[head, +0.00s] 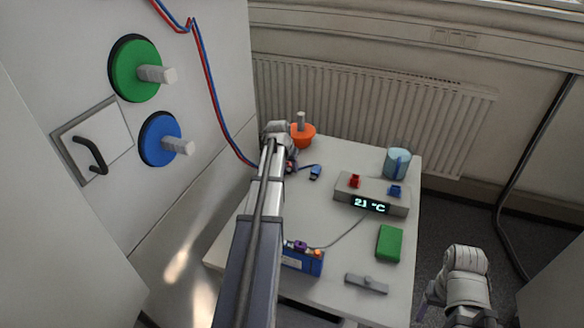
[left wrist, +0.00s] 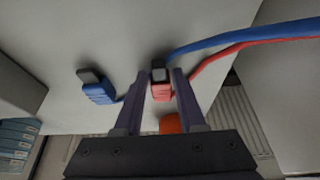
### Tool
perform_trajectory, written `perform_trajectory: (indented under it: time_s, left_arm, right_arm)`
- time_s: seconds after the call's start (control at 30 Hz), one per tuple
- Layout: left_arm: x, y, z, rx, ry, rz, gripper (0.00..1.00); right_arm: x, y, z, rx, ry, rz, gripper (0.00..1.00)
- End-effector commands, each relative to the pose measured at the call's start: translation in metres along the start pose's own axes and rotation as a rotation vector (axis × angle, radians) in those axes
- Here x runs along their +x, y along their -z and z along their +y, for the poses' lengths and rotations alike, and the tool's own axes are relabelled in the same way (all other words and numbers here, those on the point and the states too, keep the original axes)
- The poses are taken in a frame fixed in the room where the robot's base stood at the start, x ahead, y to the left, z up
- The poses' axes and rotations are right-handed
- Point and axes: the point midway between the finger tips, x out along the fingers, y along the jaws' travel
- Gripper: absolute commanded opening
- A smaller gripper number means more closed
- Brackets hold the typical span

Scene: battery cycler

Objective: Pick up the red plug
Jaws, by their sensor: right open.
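The red plug (left wrist: 161,92), with a grey end, is between the two fingers of my left gripper (left wrist: 161,75) in the left wrist view. The fingers are close along both sides of it; I cannot tell whether they touch it. A red cable runs off to the right. In the head view my left gripper (head: 289,163) is at the far left part of the table, and my arm hides most of the plug. The blue plug (head: 315,172) lies just right of it; it also shows in the left wrist view (left wrist: 97,90). My right gripper (head: 431,300) is open, right of the table.
A display box (head: 372,195), light-blue cup (head: 397,163), green block (head: 389,243), grey bar (head: 366,284) and blue box (head: 305,262) are on the table (head: 325,215). A cabinet wall (head: 205,100) rises at left.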

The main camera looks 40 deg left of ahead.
Motion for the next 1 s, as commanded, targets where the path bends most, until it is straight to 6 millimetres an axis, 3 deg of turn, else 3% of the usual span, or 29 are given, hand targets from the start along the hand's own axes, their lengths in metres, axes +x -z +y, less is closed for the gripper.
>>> perform_trajectory:
  time_s: [0.03, 0.33, 0.77, 1.0]
  left_arm:
    - [0.0, 0.0, 0.0, 0.0, 0.0, 0.0, 0.33]
    - [0.0, 0.0, 0.0, 0.0, 0.0, 0.0, 0.0]
    - [-0.001, 0.001, 0.0, 0.0, 0.0, 0.0, 0.0]
    - [-0.015, 0.006, 0.0, 0.0, 0.0, 0.0, 0.0]
  right_arm:
    - [0.0, 0.0, 0.0, 0.0, 0.0, 0.0, 0.71]
    - [0.0, 0.0, 0.0, 0.0, 0.0, 0.0, 0.71]
    - [-0.001, 0.0, 0.0, 0.0, 0.0, 0.0, 0.71]
    - [-0.017, -0.001, 0.002, 0.0, 0.0, 0.0, 0.71]
